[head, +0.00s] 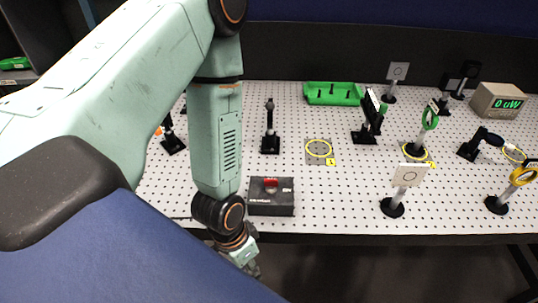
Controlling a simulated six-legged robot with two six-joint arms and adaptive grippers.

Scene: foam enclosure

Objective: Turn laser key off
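The laser box (270,208) is a dark grey block near the front edge of the perforated table. A red key-like part (271,182) sits on its top, beside small white lettering. The key's exact angle is too small to tell. My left arm comes down from the upper left, just left of the box. My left gripper (250,264) hangs below the table's front edge, apart from the box. Its fingers are small and partly hidden by the blue shape in front, so their opening is unclear. My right gripper is out of view.
The perforated table (335,215) carries a green tray (333,94), several post-mounted optics and a yellow ring marking (319,149). A white card on a post (408,176) stands right of the box.

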